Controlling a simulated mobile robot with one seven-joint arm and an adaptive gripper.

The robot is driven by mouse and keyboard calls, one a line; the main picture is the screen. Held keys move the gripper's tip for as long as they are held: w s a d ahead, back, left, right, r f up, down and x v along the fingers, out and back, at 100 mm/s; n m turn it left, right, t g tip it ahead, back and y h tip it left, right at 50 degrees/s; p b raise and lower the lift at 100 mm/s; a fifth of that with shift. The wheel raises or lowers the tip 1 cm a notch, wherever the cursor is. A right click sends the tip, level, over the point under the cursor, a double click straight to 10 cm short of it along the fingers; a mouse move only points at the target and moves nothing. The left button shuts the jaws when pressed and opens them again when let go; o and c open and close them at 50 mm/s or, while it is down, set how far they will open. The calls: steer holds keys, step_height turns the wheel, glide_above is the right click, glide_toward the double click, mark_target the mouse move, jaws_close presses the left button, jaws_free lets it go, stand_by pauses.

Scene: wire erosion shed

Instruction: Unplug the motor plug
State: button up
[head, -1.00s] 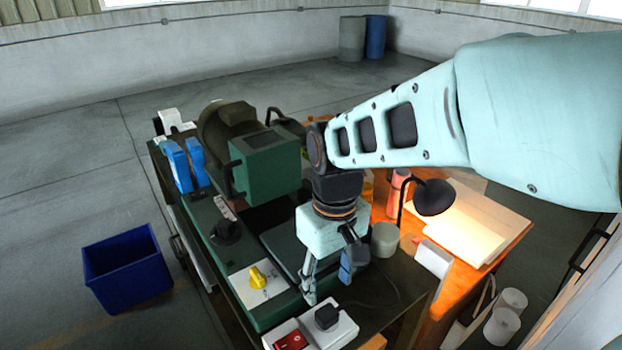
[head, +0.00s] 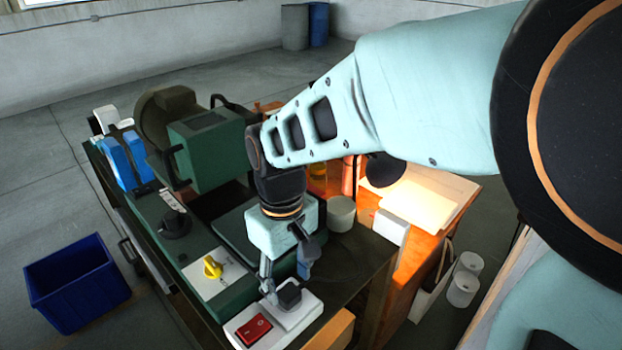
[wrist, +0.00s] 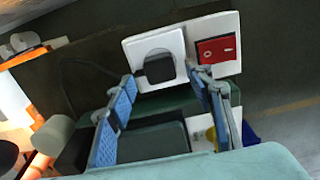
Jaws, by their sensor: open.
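The motor plug (head: 289,294) is a small black block seated in a white socket box (head: 281,327) at the bench's front corner. The wrist view shows the plug (wrist: 158,68) in a round recess of the white socket plate (wrist: 177,44). A red rocker switch (head: 254,329) sits beside it on the same box. My gripper (head: 284,284) is open and points down just above the plug. In the wrist view its blue-padded fingers (wrist: 160,75) lie on either side of the plug. I cannot tell whether they touch it.
A yellow knob (head: 212,267) on a white panel stands close to the left of my gripper. A green machine (head: 205,150) is behind. A white cup (head: 341,213) and a lamp (head: 385,169) stand to the right. A blue bin (head: 77,283) is on the floor at left.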

mark_target(288, 291)
steer(key=shift+f+b, duration=0.95)
steer(key=shift+f, duration=1)
jaws_close()
steer(key=shift+r, duration=0.1)
steer(key=shift+r, duration=0.15)
steer(key=shift+r+p, duration=2.5)
steer(key=shift+r, duration=0.35)
